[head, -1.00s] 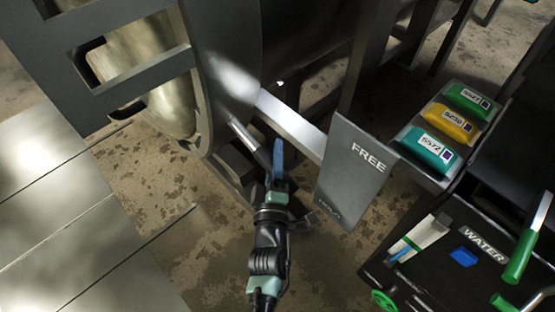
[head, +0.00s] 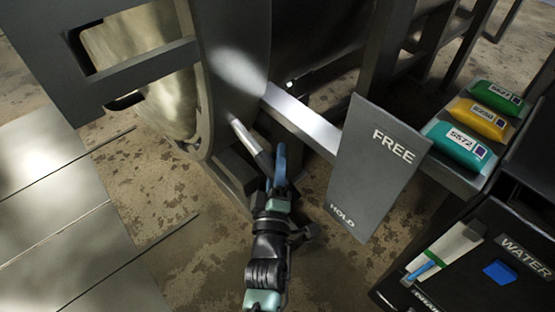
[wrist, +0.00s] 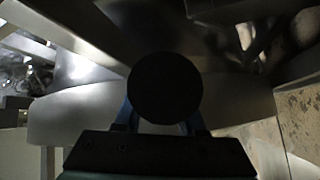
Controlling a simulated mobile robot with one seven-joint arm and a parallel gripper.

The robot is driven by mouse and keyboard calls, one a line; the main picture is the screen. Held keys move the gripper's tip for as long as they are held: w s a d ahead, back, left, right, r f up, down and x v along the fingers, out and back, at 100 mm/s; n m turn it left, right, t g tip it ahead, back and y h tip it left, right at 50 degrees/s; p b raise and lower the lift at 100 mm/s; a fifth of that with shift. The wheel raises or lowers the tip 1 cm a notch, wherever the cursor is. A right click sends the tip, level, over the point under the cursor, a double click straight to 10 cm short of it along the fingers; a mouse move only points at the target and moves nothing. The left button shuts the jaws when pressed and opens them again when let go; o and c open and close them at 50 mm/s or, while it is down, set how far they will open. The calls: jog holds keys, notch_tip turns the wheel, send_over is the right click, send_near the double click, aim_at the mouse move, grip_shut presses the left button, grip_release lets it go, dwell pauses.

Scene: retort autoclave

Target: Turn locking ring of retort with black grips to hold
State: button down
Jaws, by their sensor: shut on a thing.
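The retort's locking ring (head: 235,65) is a large curved dark grey metal band at the upper middle of the head view. A bright metal handle bar (head: 246,139) sticks out from it down toward my gripper (head: 278,168). In the wrist view, the round dark end of a black grip (wrist: 165,88) lies between the blue fingers of my gripper (wrist: 163,125). My gripper is shut on this grip. In the head view the fingers and dark shadow mostly hide the grip. A grey sign plate (head: 372,175) right of my gripper reads FREE above and HOLD below.
A shelf at the right holds green (head: 497,98), yellow (head: 478,119) and teal (head: 460,146) packs. A dark WATER cart (head: 520,215) stands at the lower right. Pale floor panels (head: 55,220) lie at the left. A light metal bar (head: 300,120) runs behind the sign.

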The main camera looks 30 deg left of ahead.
jog(key=c, duration=0.5)
grip_release()
jog(key=shift+s+a+f, duration=0.1)
jog(key=shift+a+f, duration=0.1)
jog(key=shift+f, duration=0.3)
jog(key=shift+s+a+f, duration=0.1)
jog(key=shift+a+f, duration=0.1)
jog(key=shift+f, duration=0.3)
jog(key=shift+r, duration=0.1)
jog(key=shift+w+d+r, duration=0.1)
jog(key=shift+w+d, duration=0.05)
jog(key=shift+d, duration=0.05)
jog(key=p+v, duration=0.1)
jog(key=v, duration=0.3)
jog(key=p+v, duration=0.1)
jog(key=v, duration=0.3)
jog(key=p+v, duration=0.2)
jog(key=v, duration=0.3)
jog(key=shift+r, duration=0.3)
